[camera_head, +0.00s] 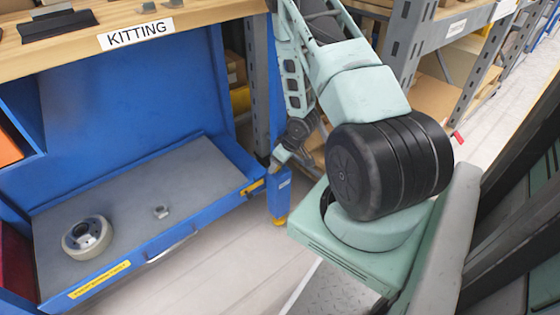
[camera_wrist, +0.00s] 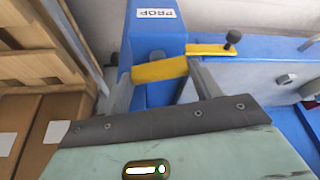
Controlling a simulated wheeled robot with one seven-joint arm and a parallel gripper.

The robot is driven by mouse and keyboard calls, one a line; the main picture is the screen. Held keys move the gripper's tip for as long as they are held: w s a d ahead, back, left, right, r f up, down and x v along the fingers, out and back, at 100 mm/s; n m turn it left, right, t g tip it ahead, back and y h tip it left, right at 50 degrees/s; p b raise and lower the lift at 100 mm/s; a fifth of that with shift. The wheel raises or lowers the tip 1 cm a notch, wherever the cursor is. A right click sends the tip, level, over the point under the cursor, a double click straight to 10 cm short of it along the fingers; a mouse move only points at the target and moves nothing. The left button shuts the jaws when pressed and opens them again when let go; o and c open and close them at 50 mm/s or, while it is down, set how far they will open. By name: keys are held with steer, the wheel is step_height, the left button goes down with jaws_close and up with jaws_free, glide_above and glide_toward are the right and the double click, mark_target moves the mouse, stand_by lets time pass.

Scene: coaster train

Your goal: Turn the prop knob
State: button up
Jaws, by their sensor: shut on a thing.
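The prop is a blue post labelled PROP (camera_wrist: 153,38) at the top middle of the wrist view. It also shows at the drawer's right front corner in the head view (camera_head: 279,200). A yellow bar-shaped knob (camera_wrist: 160,70) lies across the post. My gripper (camera_wrist: 163,80) is shut on this knob, with one grey finger at each end. In the head view my gripper (camera_head: 284,160) is small and partly hidden by my arm, so its hold cannot be seen there.
A blue drawer (camera_head: 215,197) with a grey bed holds a wheel (camera_head: 87,238) and a small nut-like part (camera_head: 160,212). A yellow latch with a black knob (camera_wrist: 232,37) is beside the post. Cardboard boxes (camera_wrist: 50,125) stand at the wrist view's left.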

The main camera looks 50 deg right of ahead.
steer(key=o, duration=1)
steer(key=shift+r, duration=0.1)
steer(key=p+v, duration=0.6)
steer(key=v, duration=1.1)
steer(key=shift+r, duration=0.15)
